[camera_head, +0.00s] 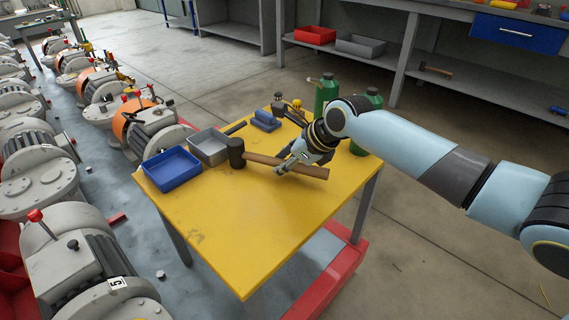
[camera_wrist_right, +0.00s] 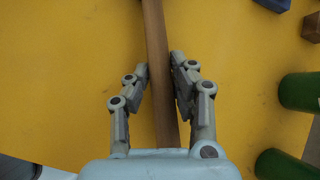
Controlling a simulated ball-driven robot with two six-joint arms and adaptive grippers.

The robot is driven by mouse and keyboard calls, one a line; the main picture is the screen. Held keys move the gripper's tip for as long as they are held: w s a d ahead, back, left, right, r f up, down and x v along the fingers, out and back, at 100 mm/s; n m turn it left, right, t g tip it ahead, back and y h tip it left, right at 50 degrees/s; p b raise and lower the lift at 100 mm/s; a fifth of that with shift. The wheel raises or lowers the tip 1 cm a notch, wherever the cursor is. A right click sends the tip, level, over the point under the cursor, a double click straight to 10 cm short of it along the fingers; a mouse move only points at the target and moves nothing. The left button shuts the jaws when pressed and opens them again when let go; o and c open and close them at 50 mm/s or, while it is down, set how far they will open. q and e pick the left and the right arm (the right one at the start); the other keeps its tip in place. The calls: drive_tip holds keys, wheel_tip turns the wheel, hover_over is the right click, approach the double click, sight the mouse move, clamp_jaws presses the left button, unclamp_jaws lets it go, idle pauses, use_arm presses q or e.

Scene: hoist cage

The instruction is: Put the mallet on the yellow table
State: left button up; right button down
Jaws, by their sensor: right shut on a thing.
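The mallet has a dark head (camera_head: 237,153) and a long brown wooden handle (camera_head: 312,171). My right gripper (camera_head: 283,168) is shut on the handle, part-way along it, over the yellow table (camera_head: 265,220). In the right wrist view the handle (camera_wrist_right: 155,45) runs between the two fingers of my right gripper (camera_wrist_right: 160,75), with yellow tabletop behind it. The mallet lies roughly level, with its head to the left; I cannot tell whether it touches the table or hangs just above it. My left gripper is out of view.
A blue bin (camera_head: 172,168) and a grey bin (camera_head: 209,147) stand at the table's left edge. A blue block (camera_head: 265,122) and green bottles (camera_head: 326,93) are at the back and right. The table's front half is clear. A grey shelf (camera_head: 480,88) stands behind.

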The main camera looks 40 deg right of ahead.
drive_tip(key=c, duration=1.1)
unclamp_jaws()
drive_tip(key=shift+f, duration=0.1)
drive_tip(key=shift+c, duration=0.2)
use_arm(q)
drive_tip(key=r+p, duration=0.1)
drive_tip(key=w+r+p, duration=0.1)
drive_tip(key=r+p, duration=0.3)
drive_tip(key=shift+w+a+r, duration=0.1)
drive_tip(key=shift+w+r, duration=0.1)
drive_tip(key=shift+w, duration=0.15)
use_arm(e)
drive_tip(key=v, duration=1.2)
